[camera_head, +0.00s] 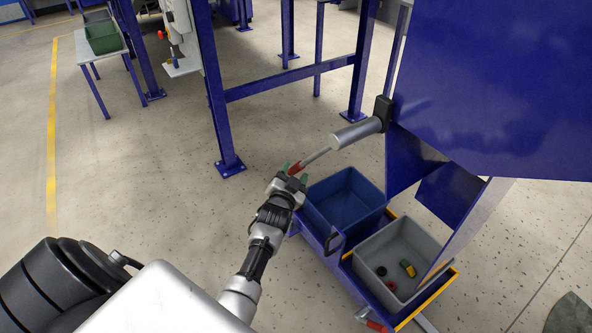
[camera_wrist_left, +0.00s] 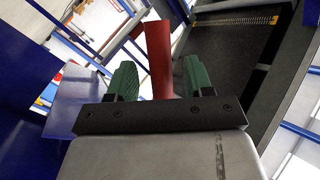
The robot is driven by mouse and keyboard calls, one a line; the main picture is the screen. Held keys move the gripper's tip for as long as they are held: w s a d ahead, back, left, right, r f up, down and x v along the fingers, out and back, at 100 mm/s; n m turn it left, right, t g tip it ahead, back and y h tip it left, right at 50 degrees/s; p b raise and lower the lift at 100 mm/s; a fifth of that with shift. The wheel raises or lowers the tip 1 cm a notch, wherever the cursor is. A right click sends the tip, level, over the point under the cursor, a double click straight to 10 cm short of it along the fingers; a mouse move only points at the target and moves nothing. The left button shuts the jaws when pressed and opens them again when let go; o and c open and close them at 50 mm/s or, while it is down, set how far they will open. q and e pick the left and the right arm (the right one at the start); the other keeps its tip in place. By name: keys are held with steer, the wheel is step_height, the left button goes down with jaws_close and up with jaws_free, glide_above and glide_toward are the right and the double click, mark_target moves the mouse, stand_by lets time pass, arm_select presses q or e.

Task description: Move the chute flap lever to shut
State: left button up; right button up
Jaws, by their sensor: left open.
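The chute flap lever has a grey shaft (camera_head: 316,156) that runs from a cylinder on the blue chute down and left to a red grip (camera_head: 294,168). My left gripper (camera_head: 291,175) is at that red grip. In the left wrist view the red grip (camera_wrist_left: 159,58) stands between the two green fingers of the left gripper (camera_wrist_left: 161,80). The fingers are open, with a visible gap on the left side; the right finger is close to the grip, and I cannot tell if it touches. The blue chute (camera_head: 480,85) fills the upper right. My right gripper is not in view.
Below the chute, a blue bin (camera_head: 345,203) and a grey bin (camera_head: 392,262) with a few small parts stand on a blue cart (camera_head: 350,278). A blue frame leg (camera_head: 218,110) stands behind the gripper. The floor to the left is clear.

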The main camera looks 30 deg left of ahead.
arm_select(q)
steer(key=shift+x, duration=1.2)
jaws_close()
